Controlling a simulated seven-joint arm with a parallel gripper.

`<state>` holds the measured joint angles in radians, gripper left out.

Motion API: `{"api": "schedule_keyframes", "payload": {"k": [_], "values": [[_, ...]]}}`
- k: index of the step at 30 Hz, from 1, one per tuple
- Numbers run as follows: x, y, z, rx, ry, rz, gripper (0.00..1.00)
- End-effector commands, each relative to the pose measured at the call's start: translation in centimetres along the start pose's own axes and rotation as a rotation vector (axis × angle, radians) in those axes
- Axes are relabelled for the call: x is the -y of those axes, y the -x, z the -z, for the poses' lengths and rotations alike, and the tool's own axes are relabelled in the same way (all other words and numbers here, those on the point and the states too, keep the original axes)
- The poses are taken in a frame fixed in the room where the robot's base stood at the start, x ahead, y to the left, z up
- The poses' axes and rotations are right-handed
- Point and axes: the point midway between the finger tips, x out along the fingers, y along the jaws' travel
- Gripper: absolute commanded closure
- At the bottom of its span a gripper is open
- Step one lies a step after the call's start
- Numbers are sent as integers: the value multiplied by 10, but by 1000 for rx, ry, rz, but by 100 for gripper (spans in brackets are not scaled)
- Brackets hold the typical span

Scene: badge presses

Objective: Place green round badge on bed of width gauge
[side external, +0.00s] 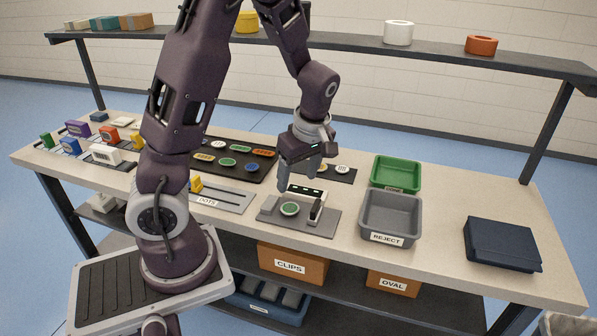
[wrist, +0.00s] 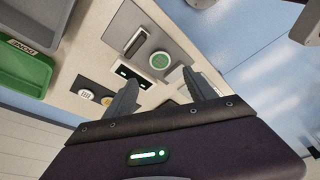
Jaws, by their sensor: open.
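A green round badge (side external: 289,209) with a pale rim lies on the grey bed of the width gauge (side external: 326,224). In the wrist view the badge (wrist: 159,60) sits flat on the gauge plate (wrist: 181,46), beside the white block with a small dark display (wrist: 128,73). A dark upright jaw stands to the right of the badge in the side view. My gripper (side external: 298,180) is open and empty, above and just behind the gauge. Its two fingers (wrist: 160,78) are spread apart, with the badge seen beyond the gap between them. Another green round badge (side external: 228,162) lies on the black tray.
The black tray (side external: 212,172) holds several coloured badges. A grey bin marked REJECT (side external: 391,218) and a green bin (side external: 397,174) stand right of the gauge. A grey slotted plate marked DOTS (side external: 225,198) is left. A dark blue case (side external: 502,243) lies far right.

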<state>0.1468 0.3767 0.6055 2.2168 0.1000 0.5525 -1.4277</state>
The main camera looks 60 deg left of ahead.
Motion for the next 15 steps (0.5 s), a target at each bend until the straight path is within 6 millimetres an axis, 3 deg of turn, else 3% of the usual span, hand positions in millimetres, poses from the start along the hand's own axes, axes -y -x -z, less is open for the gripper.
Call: {"api": "schedule_keyframes", "payload": {"k": [5, 7, 11, 15], "values": [[1, 22, -3, 14, -26, -11, 36], [7, 41, -13, 64, -129, -50, 36], [40, 105, -46, 170, -556, -238, 36], [99, 163, -72, 103, -1105, -491, 36]]}}
